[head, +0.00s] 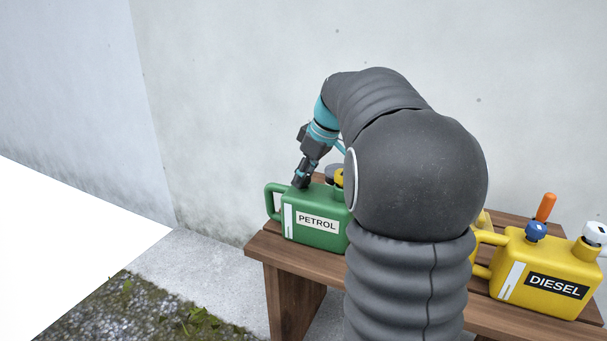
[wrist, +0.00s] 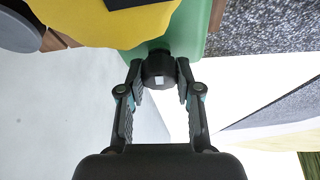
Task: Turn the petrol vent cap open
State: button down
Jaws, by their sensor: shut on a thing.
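The green petrol can (head: 325,240) stands upright on the wooden bench, its white PETROL label facing me. My gripper (head: 301,180) reaches down to the top of this can, near its handle. In the wrist view my gripper (wrist: 159,78) is shut on the black vent cap (wrist: 158,70), with a finger on each side. A small white mark shows on the cap's face. Green can body (wrist: 190,30) shows behind it. In the head view the fingers hide the vent cap. A yellow cap (head: 339,177) sits beside it on the can, partly behind my arm.
A yellow diesel can (head: 510,262) with a blue cap (head: 536,230) and a white cap (head: 595,233) stands on the bench (head: 300,267) at right. A pale wall (head: 230,90) stands behind the bench.

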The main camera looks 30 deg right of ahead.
jog(key=shift+n, duration=0.6)
jog(key=c, duration=0.8)
grip_release()
jog(key=shift+a, duration=0.1)
jog(key=shift+o, duration=0.2)
jog(key=v, duration=1.2)
